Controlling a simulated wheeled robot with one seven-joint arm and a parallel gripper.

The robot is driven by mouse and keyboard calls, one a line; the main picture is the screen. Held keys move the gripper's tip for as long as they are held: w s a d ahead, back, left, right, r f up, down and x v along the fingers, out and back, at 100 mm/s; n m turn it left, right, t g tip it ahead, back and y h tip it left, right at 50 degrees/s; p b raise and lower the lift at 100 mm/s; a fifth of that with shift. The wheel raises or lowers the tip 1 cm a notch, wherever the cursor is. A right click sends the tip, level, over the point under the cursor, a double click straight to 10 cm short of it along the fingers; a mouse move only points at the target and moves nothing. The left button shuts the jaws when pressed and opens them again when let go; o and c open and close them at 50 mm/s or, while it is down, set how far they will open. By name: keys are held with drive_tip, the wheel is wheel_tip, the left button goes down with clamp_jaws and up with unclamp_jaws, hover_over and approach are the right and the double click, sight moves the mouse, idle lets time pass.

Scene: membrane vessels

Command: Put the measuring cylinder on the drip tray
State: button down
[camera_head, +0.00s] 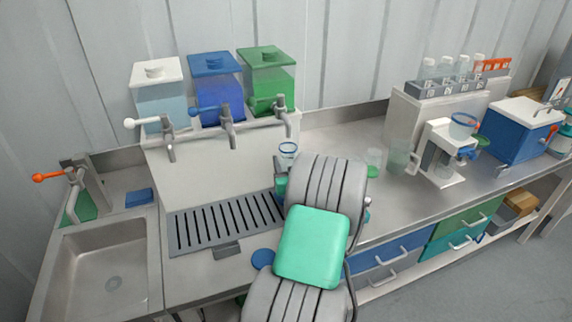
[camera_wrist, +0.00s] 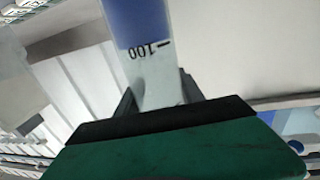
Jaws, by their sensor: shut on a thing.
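The measuring cylinder (camera_wrist: 150,60) is clear with a blue upper part and a "100" mark, which reads upside down in the wrist view. My gripper (camera_wrist: 160,98) is shut on it. The drip tray (camera_head: 222,222) is a dark slatted grate in front of the dispensers. The cylinder's rim shows above and right of the tray's right end. I cannot tell how high its base is.
White, blue and green tanks (camera_head: 217,85) with taps (camera_head: 229,127) stand above the tray. A sink (camera_head: 105,270) is at left. Glass vessels (camera_head: 397,158) stand on the counter right of my arm. A white apparatus (camera_head: 442,155) and a blue box (camera_head: 518,130) are farther right.

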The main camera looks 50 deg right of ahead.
wheel_tip(320, 180, down, 3)
drive_tip(key=shift+d, duration=0.1)
drive_tip(key=shift+s, duration=0.1)
drive_tip(key=shift+f, duration=0.2)
drive_tip(key=c, duration=0.7)
unclamp_jaws()
drive_tip(key=shift+r, duration=0.2)
